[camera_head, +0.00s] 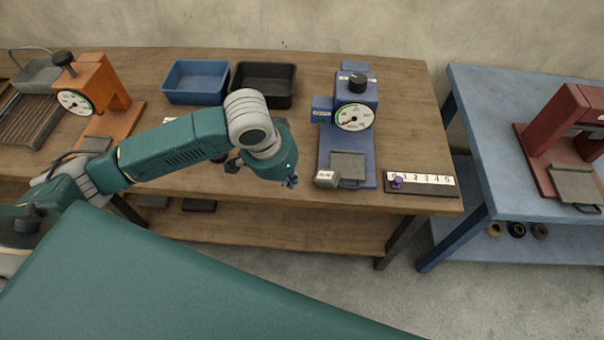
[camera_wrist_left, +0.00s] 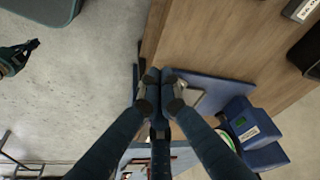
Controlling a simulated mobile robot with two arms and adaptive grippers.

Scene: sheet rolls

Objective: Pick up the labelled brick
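A blue tray (camera_head: 196,82) and a black tray (camera_head: 264,84) stand at the back. A numbered board (camera_head: 425,184) with a purple peg lies right of the machine. An orange machine (camera_head: 100,88) stands left. A blue table (camera_head: 480,110) with a red machine is at right.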

